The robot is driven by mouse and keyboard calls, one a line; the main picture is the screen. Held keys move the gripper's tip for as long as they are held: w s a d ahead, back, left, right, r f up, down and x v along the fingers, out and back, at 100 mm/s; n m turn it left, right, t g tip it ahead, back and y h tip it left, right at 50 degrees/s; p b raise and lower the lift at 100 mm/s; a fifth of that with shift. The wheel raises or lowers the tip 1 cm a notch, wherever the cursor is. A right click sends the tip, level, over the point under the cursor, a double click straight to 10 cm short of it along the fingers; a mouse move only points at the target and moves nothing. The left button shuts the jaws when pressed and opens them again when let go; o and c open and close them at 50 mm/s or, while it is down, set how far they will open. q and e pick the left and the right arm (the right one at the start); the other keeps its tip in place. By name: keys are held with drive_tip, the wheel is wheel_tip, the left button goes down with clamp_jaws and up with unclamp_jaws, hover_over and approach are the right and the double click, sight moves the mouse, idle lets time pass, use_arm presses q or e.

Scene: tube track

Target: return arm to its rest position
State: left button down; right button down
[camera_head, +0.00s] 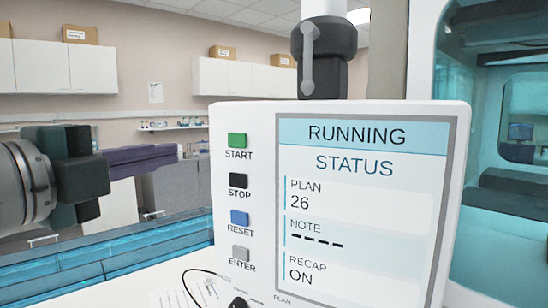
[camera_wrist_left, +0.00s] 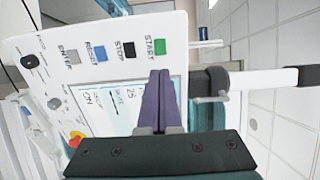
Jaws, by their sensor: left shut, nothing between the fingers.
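My left gripper (camera_head: 172,153) comes in from the left with its two purple fingers together and empty. Its tips are left of the white control panel (camera_head: 260,112), apart from the buttons. The fingers also show in the left wrist view (camera_wrist_left: 160,76), in front of part of the panel's screen. The screen (camera_head: 370,190) reads RUNNING, STATUS, PLAN 26, NOTE with dashes, RECAP ON. A green START button (camera_head: 237,140), black STOP button (camera_head: 238,180), blue RESET button (camera_head: 239,217) and grey ENTER button (camera_head: 240,253) line its left side. My right gripper is not in view.
A dark knob (camera_wrist_left: 29,61) and a red button on yellow (camera_wrist_left: 75,139) sit on the panel. A black post joint (camera_head: 323,55) rises behind it. A teal-windowed machine (camera_head: 520,135) stands right. White cabinets (camera_head: 65,66) hang on the far wall.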

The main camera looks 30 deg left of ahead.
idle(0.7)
use_arm(q)
drive_tip(key=s+d+f+n+g, duration=0.1)
drive_tip(key=s+f+n+g, duration=0.15)
drive_tip(key=f, duration=0.25)
drive_tip(key=s+d+f+n+g+y, duration=0.1)
drive_tip(key=s+f+n+g, duration=0.1)
drive_tip(key=f+n+g, duration=0.3)
drive_tip(key=s+d+f+n, duration=0.1)
drive_tip(key=s+f+n, duration=0.15)
drive_tip(key=f, duration=0.35)
drive_tip(key=s+d+f+n+g+h, duration=0.2)
drive_tip(key=s+d+f+n+g, duration=0.5)
drive_tip(key=s, duration=0.6)
wheel_tip(320, 180, up, 18)
drive_tip(key=w+m+p, duration=0.1)
drive_tip(key=p, duration=1.8)
drive_tip(key=shift+d+f, duration=0.15)
drive_tip(key=shift+d, duration=0.1)
